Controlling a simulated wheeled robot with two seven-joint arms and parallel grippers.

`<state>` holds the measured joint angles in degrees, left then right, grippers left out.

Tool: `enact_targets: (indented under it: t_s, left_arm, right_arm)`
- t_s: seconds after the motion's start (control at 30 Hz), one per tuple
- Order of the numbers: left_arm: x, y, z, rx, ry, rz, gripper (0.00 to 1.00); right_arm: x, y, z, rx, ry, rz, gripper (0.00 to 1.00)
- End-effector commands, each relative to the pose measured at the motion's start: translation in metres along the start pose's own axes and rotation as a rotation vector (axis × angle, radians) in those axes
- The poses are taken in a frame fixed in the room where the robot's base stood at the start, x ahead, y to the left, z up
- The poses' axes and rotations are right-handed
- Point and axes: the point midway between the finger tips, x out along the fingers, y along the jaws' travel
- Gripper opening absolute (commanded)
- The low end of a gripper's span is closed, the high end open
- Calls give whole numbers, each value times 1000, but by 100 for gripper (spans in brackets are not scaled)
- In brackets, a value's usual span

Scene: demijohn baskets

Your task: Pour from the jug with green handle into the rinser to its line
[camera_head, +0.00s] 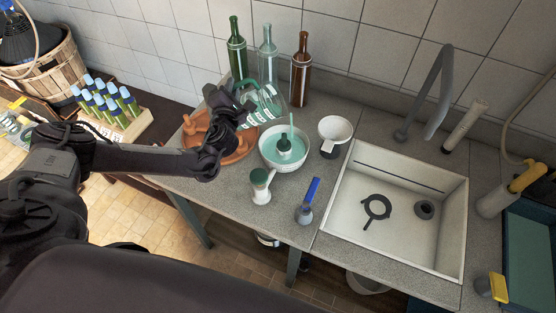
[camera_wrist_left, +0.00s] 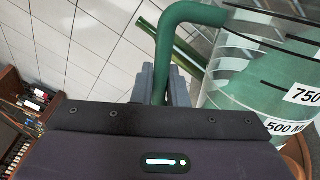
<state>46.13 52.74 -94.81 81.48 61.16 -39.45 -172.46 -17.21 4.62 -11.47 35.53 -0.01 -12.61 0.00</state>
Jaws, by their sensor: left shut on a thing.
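The clear jug (camera_head: 268,104) has a green handle, dark level lines and white number labels. My left gripper (camera_head: 228,101) is shut on its handle and holds it raised and tilted, up and left of the rinser. In the left wrist view the green handle (camera_wrist_left: 172,48) passes between the fingers (camera_wrist_left: 160,85), and the jug wall (camera_wrist_left: 245,100) shows labels 750 and 500 with greenish liquid behind. The rinser (camera_head: 270,158) is a pale bowl with teal liquid and a dark green centre piece. My right gripper is not in view.
Green, clear and brown bottles (camera_head: 301,70) stand behind the jug. A terracotta dish (camera_head: 240,151) sits beneath the gripper. A white cup (camera_head: 335,130), a green-topped container (camera_head: 260,185) and a blue-handled tool (camera_head: 308,202) surround the rinser. A sink (camera_head: 345,225) is right.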

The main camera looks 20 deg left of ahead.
Motion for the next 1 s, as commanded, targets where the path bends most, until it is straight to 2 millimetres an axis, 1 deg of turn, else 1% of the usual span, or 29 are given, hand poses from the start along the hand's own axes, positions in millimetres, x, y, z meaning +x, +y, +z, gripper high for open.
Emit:
enact_targets:
  t_s: [0.03, 0.37, 0.57, 1.0]
  left_arm:
    - [1, 3, 2, -5, -2, 6, 0]
    - [1, 3, 3, -2, -3, 6, 0]
    - [2, 1, 8, 37, -6, 7, 0]
    - [1, 0, 7, 48, -2, 5, 0]
  right_arm:
    - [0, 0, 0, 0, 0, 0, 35]
    - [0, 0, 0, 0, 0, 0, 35]
    - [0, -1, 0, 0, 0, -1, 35]
    - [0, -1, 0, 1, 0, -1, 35]
